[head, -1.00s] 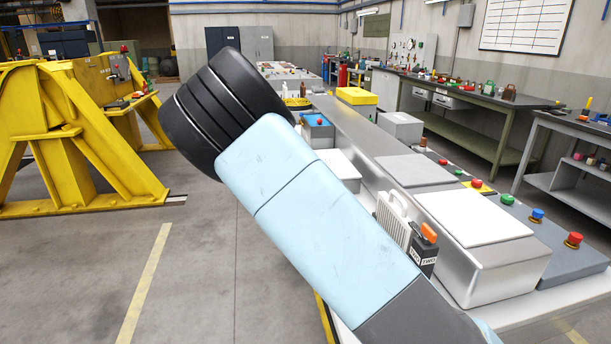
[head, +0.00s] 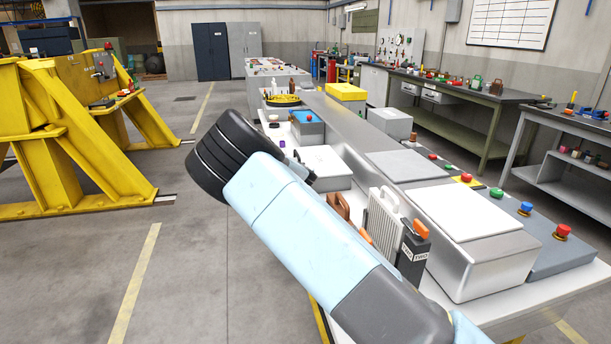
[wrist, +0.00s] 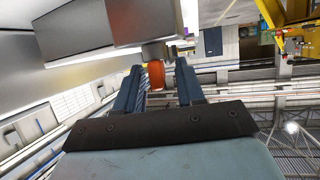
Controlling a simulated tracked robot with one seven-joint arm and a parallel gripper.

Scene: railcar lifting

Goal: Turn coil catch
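My gripper (wrist: 158,72) is open in the wrist view, its two dark fingers apart. An orange-red cylindrical piece (wrist: 156,76) shows between the fingertips, below a grey block (wrist: 78,28). I see a gap between this piece and the right finger; whether it touches the left one I cannot tell. I cannot tell for sure whether this piece is the coil catch. In the head view, only a small dark part of my gripper (head: 298,168) shows past my arm, near a white box (head: 325,164) on the bench; its fingertips cannot be made out there.
A white ribbed unit (head: 382,225) and a dark block with an orange top (head: 413,250) stand close to my arm. A long metal housing (head: 470,240) runs behind them, with coloured buttons beyond. A yellow steel frame (head: 65,130) stands left; the floor between is clear.

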